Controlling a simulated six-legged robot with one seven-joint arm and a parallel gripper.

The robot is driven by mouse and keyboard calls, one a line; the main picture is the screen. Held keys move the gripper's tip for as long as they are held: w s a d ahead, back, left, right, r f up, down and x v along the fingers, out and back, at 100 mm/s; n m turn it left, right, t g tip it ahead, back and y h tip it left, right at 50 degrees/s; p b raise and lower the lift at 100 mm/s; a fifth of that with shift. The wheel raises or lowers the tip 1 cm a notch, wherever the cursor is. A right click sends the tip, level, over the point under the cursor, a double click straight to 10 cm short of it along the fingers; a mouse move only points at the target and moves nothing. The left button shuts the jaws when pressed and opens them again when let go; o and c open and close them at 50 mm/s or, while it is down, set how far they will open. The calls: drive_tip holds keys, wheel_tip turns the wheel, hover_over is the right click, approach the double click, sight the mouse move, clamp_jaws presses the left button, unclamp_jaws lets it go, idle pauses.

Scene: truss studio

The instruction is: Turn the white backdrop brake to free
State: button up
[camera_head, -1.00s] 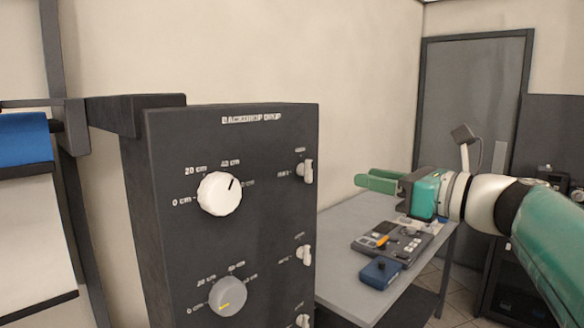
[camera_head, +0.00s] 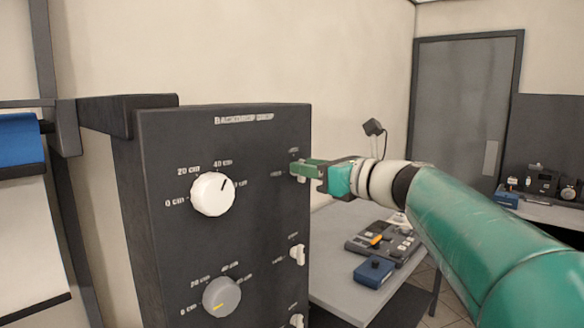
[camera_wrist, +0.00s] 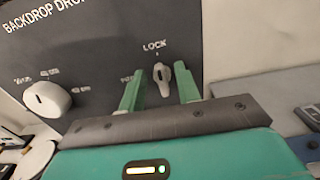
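The white backdrop brake (camera_wrist: 162,80) is a small white lever knob on the dark panel (camera_wrist: 110,50) in the wrist view. It points up at the LOCK label; another label to its left is partly hidden by a finger. My gripper (camera_wrist: 160,88) is open, its green fingers either side of the knob with gaps showing. In the head view my gripper (camera_head: 299,168) is at the panel's upper right and hides most of this brake. I cannot tell whether the fingers touch the panel.
A white dial (camera_head: 213,194) is left of the brake, and a grey dial (camera_head: 221,297) is below. Two similar white brakes, a middle one (camera_head: 298,254) and a lower one (camera_head: 297,321), are below. A grey table (camera_head: 335,265) with a control console (camera_head: 384,241) and blue box (camera_head: 374,271) stands right.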

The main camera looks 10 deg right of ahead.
clamp_jaws()
drive_tip(key=shift+n, duration=0.3)
drive_tip(key=n, duration=1.1)
drive_tip(key=a+f+n, duration=0.1)
drive_tip(key=n, duration=0.5)
drive_tip(key=shift+s+f, duration=0.1)
drive_tip(key=shift+s, duration=0.25)
drive_tip(key=shift+n, duration=0.3)
